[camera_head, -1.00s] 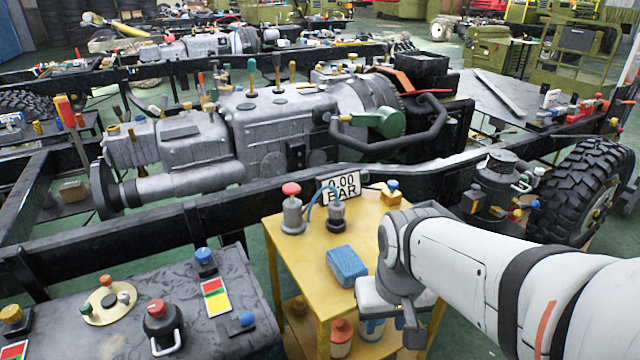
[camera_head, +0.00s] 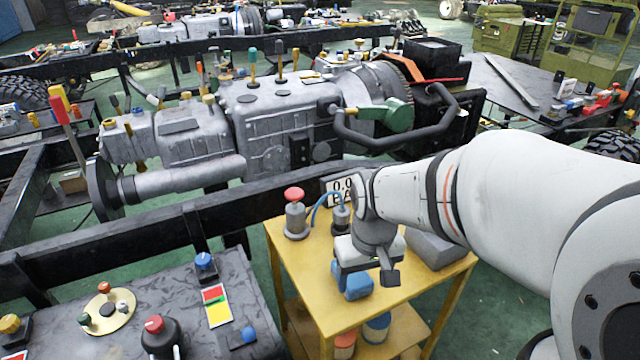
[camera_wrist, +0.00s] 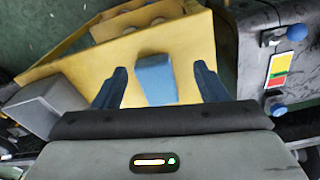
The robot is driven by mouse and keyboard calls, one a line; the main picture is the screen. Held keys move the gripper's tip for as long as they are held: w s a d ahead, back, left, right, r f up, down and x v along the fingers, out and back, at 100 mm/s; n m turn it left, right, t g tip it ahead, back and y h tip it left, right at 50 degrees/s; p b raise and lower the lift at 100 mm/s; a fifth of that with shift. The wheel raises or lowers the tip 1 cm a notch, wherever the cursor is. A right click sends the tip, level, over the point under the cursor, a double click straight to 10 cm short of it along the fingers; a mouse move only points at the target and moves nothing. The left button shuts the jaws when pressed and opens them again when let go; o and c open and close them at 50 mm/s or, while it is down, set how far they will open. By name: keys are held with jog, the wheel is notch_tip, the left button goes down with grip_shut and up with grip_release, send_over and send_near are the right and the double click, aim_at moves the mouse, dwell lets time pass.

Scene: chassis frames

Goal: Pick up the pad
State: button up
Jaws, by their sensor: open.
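The pad is a blue block (camera_head: 354,284) on top of a yellow table (camera_head: 296,262). In the head view my gripper (camera_head: 362,275) is above it and covers part of it. In the wrist view the pad (camera_wrist: 155,80) lies between and beyond the two dark fingers of my gripper (camera_wrist: 161,88). The fingers are spread wide, with a gap on each side of the pad. Nothing is held.
A red-topped grey device (camera_head: 295,215) and a display sign (camera_head: 339,189) stand at the table's back. A grey box (camera_head: 436,249) is on the table's right. A dark bench (camera_head: 160,300) with knobs is at left. A vehicle chassis (camera_head: 240,200) runs behind.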

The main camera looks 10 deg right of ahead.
aim_at(352, 276)
jog(key=o, duration=0.4)
jog(key=shift+n+g, duration=0.5)
jog(key=shift+n, duration=0.4)
jog(key=w+p, duration=0.1)
jog(key=w, duration=0.1)
jog(key=w+p, duration=0.2)
jog(key=w, duration=0.1)
jog(key=w+f+p, duration=0.1)
jog(key=w+p, duration=0.1)
jog(key=w, duration=0.1)
jog(key=shift+w+a, duration=0.15)
jog(key=shift+a, duration=0.05)
jog(key=shift+w+f, duration=0.15)
jog(key=shift+f, duration=0.15)
jog(key=shift+d+f+b, duration=0.15)
jog(key=shift+f+b, duration=0.15)
jog(key=shift+f, duration=1.6)
jog(key=shift+d+f+b, duration=0.15)
jog(key=shift+f+b, duration=0.15)
jog(key=shift+f, duration=1.55)
